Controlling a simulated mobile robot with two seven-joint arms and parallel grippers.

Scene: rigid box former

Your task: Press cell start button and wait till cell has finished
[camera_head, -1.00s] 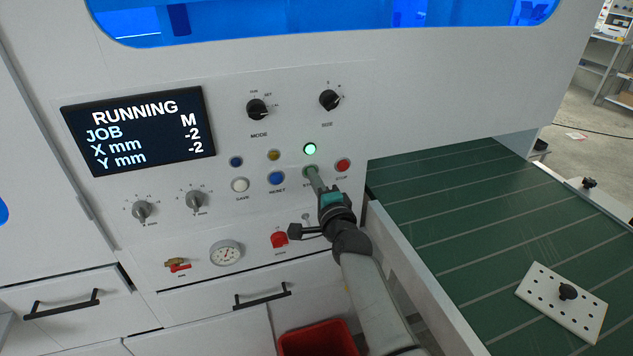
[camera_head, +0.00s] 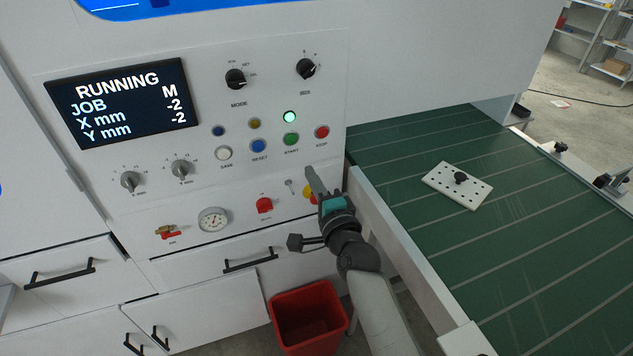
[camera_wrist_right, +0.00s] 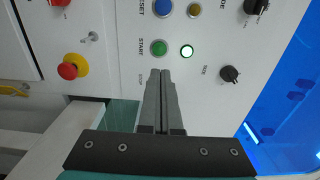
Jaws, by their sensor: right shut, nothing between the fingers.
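The green START button (camera_head: 291,139) is on the white control panel, and it also shows in the right wrist view (camera_wrist_right: 159,47). The lamp above it (camera_head: 290,117) glows bright green. The display (camera_head: 117,102) reads RUNNING, JOB M, X mm -2, Y mm -2. My right gripper (camera_head: 309,169) is shut and empty, below the START button and apart from it in the head view. In the wrist view its closed fingers (camera_wrist_right: 160,73) point towards the button. My left gripper is not in view.
A red STOP button (camera_head: 322,132) is right of START. A red-and-yellow emergency stop (camera_wrist_right: 70,68) is partly behind my right gripper in the head view. A green conveyor belt (camera_head: 530,240) at right carries a white perforated plate (camera_head: 445,184). A red bin (camera_head: 308,316) stands below the panel.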

